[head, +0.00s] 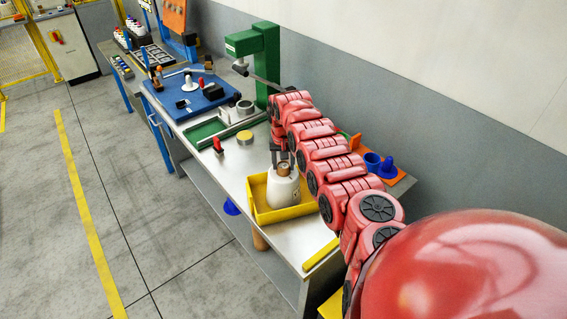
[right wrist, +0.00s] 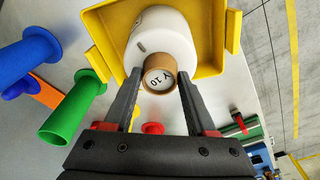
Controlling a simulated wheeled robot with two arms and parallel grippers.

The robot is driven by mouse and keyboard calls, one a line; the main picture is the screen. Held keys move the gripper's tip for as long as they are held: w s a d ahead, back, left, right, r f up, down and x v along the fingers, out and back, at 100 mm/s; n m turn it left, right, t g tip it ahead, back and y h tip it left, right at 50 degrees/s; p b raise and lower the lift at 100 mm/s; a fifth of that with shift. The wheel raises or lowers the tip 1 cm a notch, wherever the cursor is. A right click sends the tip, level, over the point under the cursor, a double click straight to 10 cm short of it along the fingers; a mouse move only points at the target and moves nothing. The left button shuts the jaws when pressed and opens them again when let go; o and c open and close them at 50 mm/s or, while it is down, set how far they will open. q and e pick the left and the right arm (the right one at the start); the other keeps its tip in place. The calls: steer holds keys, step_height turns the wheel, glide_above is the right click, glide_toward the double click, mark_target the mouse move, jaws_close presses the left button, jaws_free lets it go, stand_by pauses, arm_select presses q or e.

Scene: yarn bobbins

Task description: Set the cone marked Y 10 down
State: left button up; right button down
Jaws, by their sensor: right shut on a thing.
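The cone marked Y 10 (head: 283,192) is white with a brown top end, and its label (right wrist: 160,79) reads Y 10 in the right wrist view. It stands about upright within the outline of the yellow tray (head: 264,221), which also shows in the right wrist view (right wrist: 98,32). I cannot tell whether its base touches the tray floor. My right gripper (head: 283,155) comes down from above and is shut on the cone's brown top, with one finger on each side. The cone's lower part is partly hidden by the tray wall. My left gripper is not in view.
A yellow bar (head: 320,254) lies near the table's front end. A green spool (right wrist: 72,115) lies beside the tray.

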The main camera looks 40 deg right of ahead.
steer(key=shift+c, duration=1)
jaws_free()
steer(key=shift+r, duration=0.1)
